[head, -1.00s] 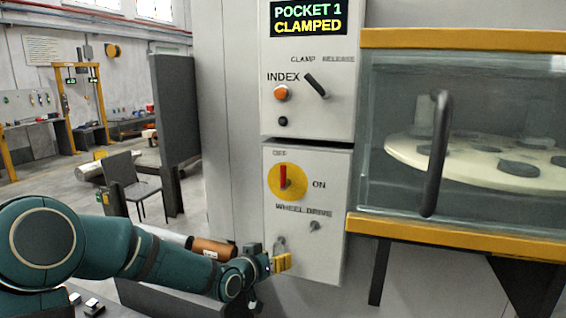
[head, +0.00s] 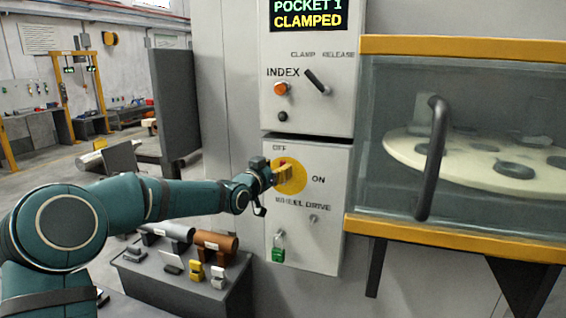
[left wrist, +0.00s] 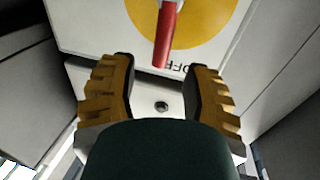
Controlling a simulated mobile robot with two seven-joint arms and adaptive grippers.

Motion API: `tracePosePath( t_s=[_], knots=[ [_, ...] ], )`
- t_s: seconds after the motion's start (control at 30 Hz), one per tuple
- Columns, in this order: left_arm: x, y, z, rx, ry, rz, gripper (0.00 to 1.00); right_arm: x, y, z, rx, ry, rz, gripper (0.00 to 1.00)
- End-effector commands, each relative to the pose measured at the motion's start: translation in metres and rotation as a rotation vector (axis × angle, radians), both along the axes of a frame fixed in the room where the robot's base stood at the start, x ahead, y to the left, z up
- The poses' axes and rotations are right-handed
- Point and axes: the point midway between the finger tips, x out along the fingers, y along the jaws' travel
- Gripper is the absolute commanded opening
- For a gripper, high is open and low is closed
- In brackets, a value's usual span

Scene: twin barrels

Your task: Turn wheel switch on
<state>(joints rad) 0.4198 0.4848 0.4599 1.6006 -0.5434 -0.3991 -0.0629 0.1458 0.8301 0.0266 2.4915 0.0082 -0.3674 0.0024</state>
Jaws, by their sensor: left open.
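The wheel switch is a yellow disc (head: 297,180) with a red handle, on the grey panel between the OFF and ON labels. In the left wrist view the red handle (left wrist: 167,35) points to the OFF label. My left gripper (head: 281,173) is in front of the disc and hides much of it and most of the handle. In the left wrist view my left gripper (left wrist: 163,80) is open and empty; the handle's end lies just ahead of the gap between its fingers, apart from both. My right gripper is not in view.
A green padlock (head: 278,250) hangs lower on the panel. Above are the INDEX button (head: 281,89), the clamp knob (head: 318,82) and a screen (head: 308,14) reading POCKET 1 CLAMPED. A windowed enclosure with a black door handle (head: 430,160) stands right. A low bench (head: 160,284) holds several parts.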

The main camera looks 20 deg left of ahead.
Motion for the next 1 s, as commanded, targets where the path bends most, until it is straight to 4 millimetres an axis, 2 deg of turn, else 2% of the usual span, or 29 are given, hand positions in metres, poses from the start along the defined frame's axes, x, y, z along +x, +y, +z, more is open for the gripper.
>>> tracePosePath(
  t_s=[0.1,0.3,0.7,0.83,1.0],
  knots=[
    [0.018,-0.005,0.001,-0.001,0.000,-0.001,0.48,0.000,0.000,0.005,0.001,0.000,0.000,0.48],
    [0.036,-0.009,0.000,0.000,0.001,-0.001,0.48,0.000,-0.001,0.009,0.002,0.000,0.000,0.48],
    [0.040,-0.009,-0.001,0.001,0.001,0.000,0.47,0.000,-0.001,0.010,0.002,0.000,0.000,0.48],
    [0.040,-0.009,-0.001,0.000,0.001,0.000,0.01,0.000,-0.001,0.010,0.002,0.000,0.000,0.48],
    [0.040,-0.009,-0.001,0.001,0.001,0.000,0.00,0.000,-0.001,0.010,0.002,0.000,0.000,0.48]
  ],
)
